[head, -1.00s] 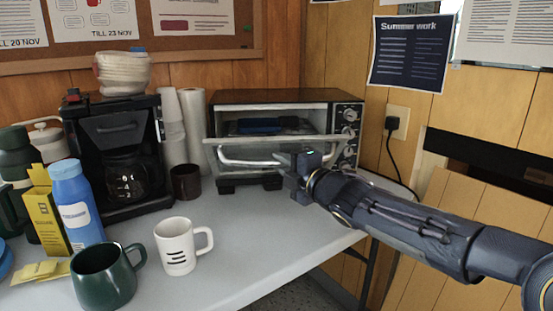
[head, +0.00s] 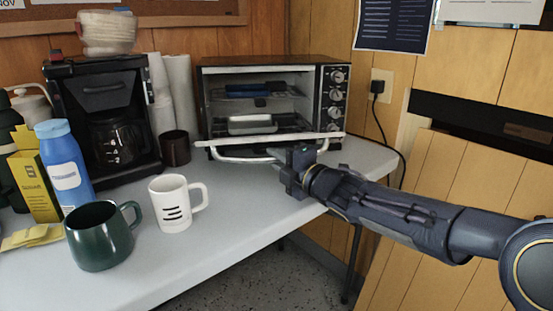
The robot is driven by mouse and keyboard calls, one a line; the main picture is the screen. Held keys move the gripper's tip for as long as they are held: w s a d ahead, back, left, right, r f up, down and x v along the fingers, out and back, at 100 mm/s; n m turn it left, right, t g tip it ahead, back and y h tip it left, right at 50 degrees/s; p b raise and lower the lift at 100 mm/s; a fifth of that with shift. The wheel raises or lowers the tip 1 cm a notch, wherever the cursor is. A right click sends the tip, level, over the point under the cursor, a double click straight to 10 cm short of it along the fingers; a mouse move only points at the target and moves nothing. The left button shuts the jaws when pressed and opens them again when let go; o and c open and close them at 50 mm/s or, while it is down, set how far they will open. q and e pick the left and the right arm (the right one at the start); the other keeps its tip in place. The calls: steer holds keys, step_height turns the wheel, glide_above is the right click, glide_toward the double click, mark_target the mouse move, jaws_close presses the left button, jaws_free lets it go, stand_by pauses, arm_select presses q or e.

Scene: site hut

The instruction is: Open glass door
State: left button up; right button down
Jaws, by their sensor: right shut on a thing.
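The glass door (head: 225,143) of the toaster oven (head: 258,61) is swung far down, close to level, with its handle bar (head: 240,158) along the front edge. Inside the oven a light metal tray (head: 252,124) and a blue item (head: 250,90) show. My right gripper (head: 293,162) is shut on the right part of the door handle. Its fingertips are partly hidden behind its own body. My left gripper is not in view.
A dark brown cup (head: 175,148) stands left of the oven, by paper rolls (head: 180,95) and a coffee maker (head: 100,120). A white mug (head: 174,205), green mug (head: 100,237) and blue bottle (head: 66,168) stand front left. The table (head: 240,205) before the oven is clear.

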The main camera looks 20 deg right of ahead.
steer(key=shift+f, duration=0.35)
steer(key=c, duration=1.4)
jaws_free()
steer(key=shift+s, duration=0.15)
